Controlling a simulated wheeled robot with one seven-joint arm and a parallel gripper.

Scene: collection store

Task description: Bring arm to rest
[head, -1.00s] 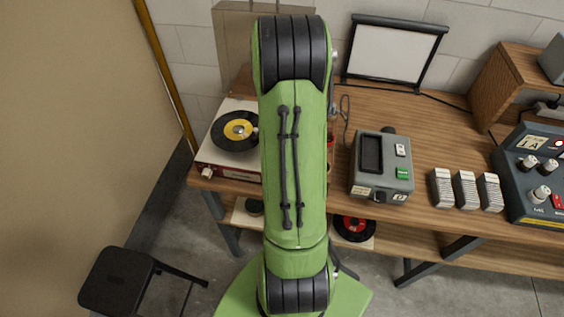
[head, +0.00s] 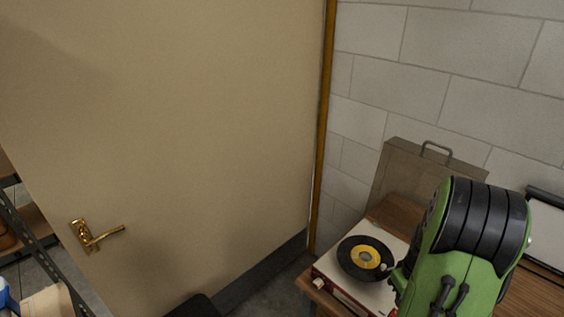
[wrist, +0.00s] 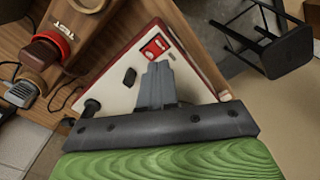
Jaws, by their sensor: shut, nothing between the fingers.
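My green arm (head: 465,250) with its black ribbed joint stands at the lower right in the head view; its gripper end is out of that picture. In the wrist view my gripper (wrist: 157,75) is shut and empty, its grey fingers together over the white deck of the record player (wrist: 125,75). I cannot tell whether the fingers touch it. The record player also shows in the head view (head: 335,275), with a black record with a yellow label (head: 365,257) on it, close beside my arm.
A beige door (head: 190,120) with a brass handle (head: 90,235) fills the head view's left. A grey case (head: 400,175) stands against the block wall behind the record player. A black stool (wrist: 285,50) stands on the floor. Part of a shelf rack (head: 35,235) shows at far left.

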